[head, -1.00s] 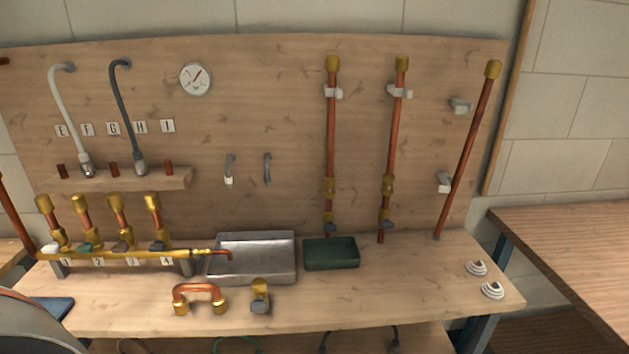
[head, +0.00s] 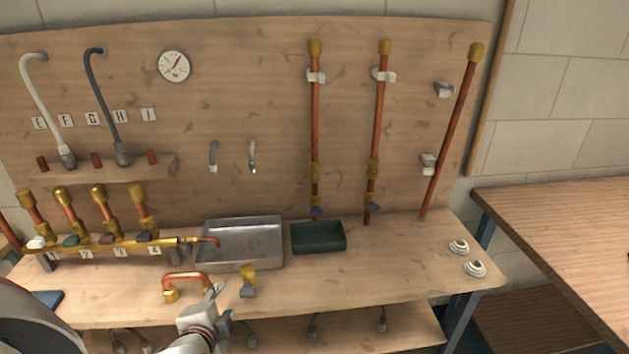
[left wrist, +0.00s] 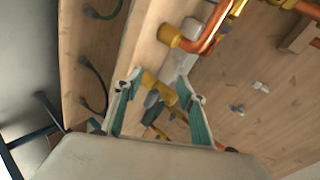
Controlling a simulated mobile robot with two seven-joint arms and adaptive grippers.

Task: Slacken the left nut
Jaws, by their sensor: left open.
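A copper U-shaped pipe (head: 187,277) sits near the front of the bench, with a brass nut (head: 170,296) at its left end. Its right end is partly hidden behind my left gripper (head: 221,303). My left gripper is open and empty, just in front of the pipe's right end and left of a brass valve (head: 248,276) with a grey handle. In the left wrist view, the open fingers (left wrist: 160,78) show on either side of a brass fitting (left wrist: 163,90), and a brass nut (left wrist: 168,35) on copper pipe lies beyond the fingertips. My right gripper is not seen.
A metal tray (head: 240,265) and a green tray (head: 318,249) stand behind. A brass manifold (head: 110,247) with several valves is at left. Pipes rise along the board (head: 265,100). White ringed discs (head: 459,247) lie at right. The bench's front right is clear.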

